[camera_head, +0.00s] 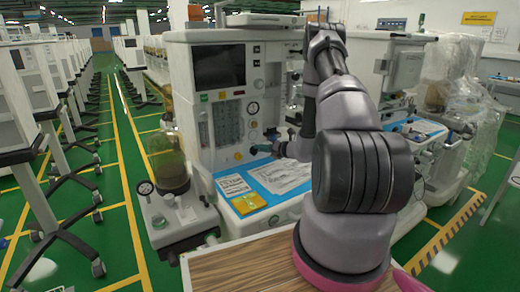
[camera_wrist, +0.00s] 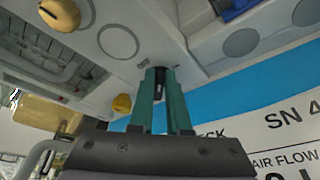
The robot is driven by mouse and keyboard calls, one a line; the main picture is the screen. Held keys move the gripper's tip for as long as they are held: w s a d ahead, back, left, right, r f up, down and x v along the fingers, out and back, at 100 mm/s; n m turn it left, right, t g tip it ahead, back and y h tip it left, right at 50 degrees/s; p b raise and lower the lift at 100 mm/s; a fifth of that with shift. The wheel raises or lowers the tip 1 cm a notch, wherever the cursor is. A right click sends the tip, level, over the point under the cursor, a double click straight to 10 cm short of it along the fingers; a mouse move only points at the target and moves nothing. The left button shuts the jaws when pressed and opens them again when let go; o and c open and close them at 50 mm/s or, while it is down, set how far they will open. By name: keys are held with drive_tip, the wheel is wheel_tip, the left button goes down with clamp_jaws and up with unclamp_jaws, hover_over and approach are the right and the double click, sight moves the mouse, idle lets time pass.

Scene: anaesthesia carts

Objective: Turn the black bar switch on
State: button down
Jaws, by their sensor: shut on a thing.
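My gripper (camera_wrist: 160,82) has two teal fingers that reach up to the pale front panel of the anaesthesia cart. The fingers are closed around a small dark piece, the black bar switch (camera_wrist: 159,74), which shows only in part between the fingertips. Its turned angle cannot be made out. In the head view my gripper (camera_head: 269,147) is at the lower right of the cart's (camera_head: 205,100) front panel, partly behind my own arm. The switch cannot be made out there.
Yellow knobs (camera_wrist: 122,104) (camera_wrist: 60,14) and round grey discs (camera_wrist: 118,42) are close by on the panel. A blue work surface with printed sheets (camera_head: 280,175) lies below. Other carts stand left and right.

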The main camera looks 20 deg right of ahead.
drive_tip(key=m, duration=0.1)
drive_tip(key=m+y, duration=0.1)
drive_tip(key=f+m, duration=0.1)
drive_tip(key=shift+w+d+t+y, duration=0.1)
drive_tip(key=shift+d+t+y, duration=0.2)
drive_tip(key=shift+d+t, duration=0.1)
drive_tip(key=shift+f+m+t+y, duration=0.2)
drive_tip(key=shift+m+t+y, duration=0.15)
drive_tip(key=shift+m, duration=0.95)
drive_tip(key=c, duration=0.9)
unclamp_jaws()
drive_tip(key=shift+w, duration=0.1)
drive_tip(key=v, duration=1.1)
drive_tip(key=shift+w+f, duration=0.1)
